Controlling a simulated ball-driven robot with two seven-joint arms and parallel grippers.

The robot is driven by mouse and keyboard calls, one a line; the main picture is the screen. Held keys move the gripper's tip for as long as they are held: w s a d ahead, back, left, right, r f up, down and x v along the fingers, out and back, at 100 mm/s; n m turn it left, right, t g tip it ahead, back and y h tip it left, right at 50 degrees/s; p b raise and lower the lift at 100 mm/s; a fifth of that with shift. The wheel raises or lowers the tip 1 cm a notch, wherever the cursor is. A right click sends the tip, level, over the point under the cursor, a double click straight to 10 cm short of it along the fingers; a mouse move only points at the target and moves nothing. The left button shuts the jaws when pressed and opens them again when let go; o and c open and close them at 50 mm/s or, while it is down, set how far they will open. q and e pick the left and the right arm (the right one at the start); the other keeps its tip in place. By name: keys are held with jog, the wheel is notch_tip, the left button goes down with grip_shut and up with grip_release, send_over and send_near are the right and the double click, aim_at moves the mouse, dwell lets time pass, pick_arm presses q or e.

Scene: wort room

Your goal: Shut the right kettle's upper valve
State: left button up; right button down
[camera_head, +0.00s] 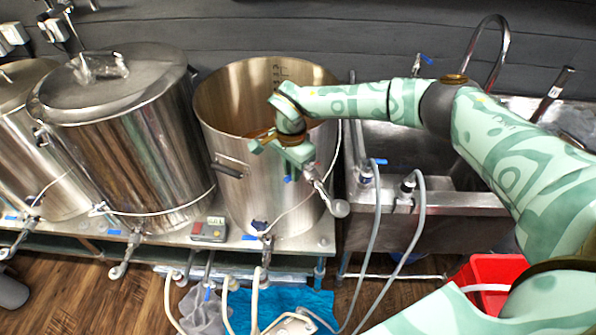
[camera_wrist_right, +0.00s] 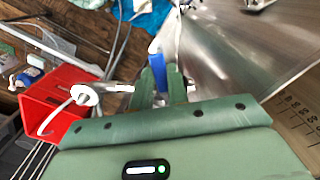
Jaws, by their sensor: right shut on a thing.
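The right kettle (camera_head: 262,200) is an open steel pot without a lid, in the middle of the head view. Its upper valve (camera_head: 322,190) sticks out from the right side of its wall, with a metal spout. My right gripper (camera_head: 291,170) is at this valve, pointing down in front of the kettle wall. In the wrist view, its green fingers (camera_wrist_right: 164,86) are shut on the blue valve handle (camera_wrist_right: 153,47), which shows between and beyond them. The blue tip of the handle (camera_head: 288,179) also shows below the fingers in the head view. My left gripper is not in view.
Two lidded kettles (camera_head: 125,140) stand to the left on the same metal bench. A lower valve (camera_head: 262,228) and a small controller box (camera_head: 209,229) are at the bench front. A steel sink (camera_head: 450,200) with hoses and a red bin (camera_head: 490,272) lie right.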

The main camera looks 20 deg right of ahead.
jog(key=shift+w+a+r+m, duration=0.15)
jog(key=shift+w+m, duration=0.95)
jog(key=shift+m, duration=0.6)
jog(key=c, duration=1.4)
grip_release()
jog(key=shift+o, duration=0.2)
notch_tip(320, 180, up, 16)
